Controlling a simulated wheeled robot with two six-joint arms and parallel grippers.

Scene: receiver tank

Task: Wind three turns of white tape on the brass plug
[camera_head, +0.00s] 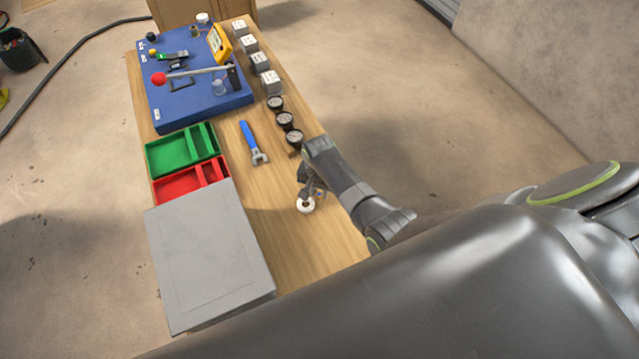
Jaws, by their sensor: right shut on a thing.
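My right gripper (308,191) reaches down over the wooden bench near its right edge. It is shut on the roll of white tape (305,206), a small white ring at its fingertips. I cannot tell whether the roll touches the bench top. The brass plug cannot be made out; it is too small to tell or hidden by my gripper. My left gripper is not in view.
On the wooden bench (268,235) are a blue board (205,100) with a red-knobbed lever, green (165,155) and red (172,187) trays, a grey case (205,255), a blue-handled wrench (248,135), several gauges (285,119) and grey boxes (260,62). Bench beside the case is clear.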

